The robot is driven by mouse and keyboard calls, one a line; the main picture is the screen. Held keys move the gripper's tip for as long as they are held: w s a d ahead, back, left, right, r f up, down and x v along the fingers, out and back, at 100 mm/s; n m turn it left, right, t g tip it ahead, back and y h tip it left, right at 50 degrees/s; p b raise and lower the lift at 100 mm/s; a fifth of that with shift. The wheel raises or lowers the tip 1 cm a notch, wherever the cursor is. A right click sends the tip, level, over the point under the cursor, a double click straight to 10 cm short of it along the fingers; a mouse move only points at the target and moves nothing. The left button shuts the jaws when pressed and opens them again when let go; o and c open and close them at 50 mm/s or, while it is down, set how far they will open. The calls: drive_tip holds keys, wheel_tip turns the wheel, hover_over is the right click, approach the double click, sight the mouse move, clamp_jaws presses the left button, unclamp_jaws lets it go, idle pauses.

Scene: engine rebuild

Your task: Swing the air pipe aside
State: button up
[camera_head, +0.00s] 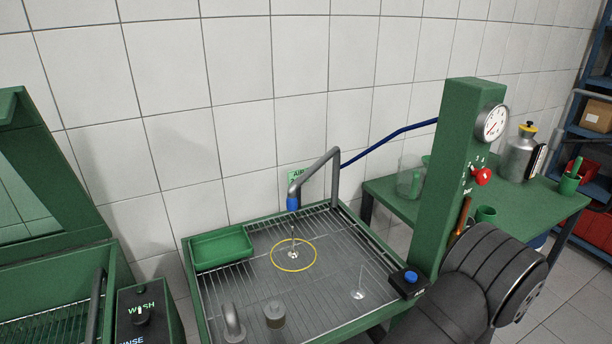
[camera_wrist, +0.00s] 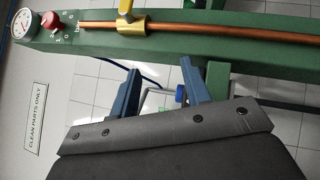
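The air pipe (camera_head: 318,168) is a grey bent tube rising from the back right corner of the wire-grid tray. It ends in a blue nozzle (camera_head: 293,202) that hangs over a yellow ring (camera_head: 293,255) on the grid. In the wrist view the pipe (camera_wrist: 148,98) and its blue nozzle (camera_wrist: 180,93) show small, beyond my fingers. My gripper (camera_wrist: 162,88) is open, with two blue-grey fingers apart and nothing seen between them up close. In the head view the fingers are hidden; my dark arm fills the lower right.
A blue-button box (camera_head: 410,281) sits at the tray's right edge. A green bin (camera_head: 222,248) is at the tray's left.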

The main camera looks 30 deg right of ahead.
drive_tip(key=w+a+r+m+h, duration=0.2)
drive_tip(key=w+r, duration=1)
drive_tip(key=w, duration=0.1)
drive_tip(key=m+g+y, duration=0.2)
drive_tip(key=m+g, duration=0.3)
drive_tip(key=m, duration=1.3)
approach(294, 187)
drive_tip(key=shift+m, duration=0.3)
drive_tip(key=x, duration=0.8)
drive_tip(key=f+x, duration=0.1)
drive_tip(key=x, duration=0.3)
drive_tip(key=shift+w+d, duration=0.2)
drive_tip(key=shift+w, duration=0.3)
clamp_jaws()
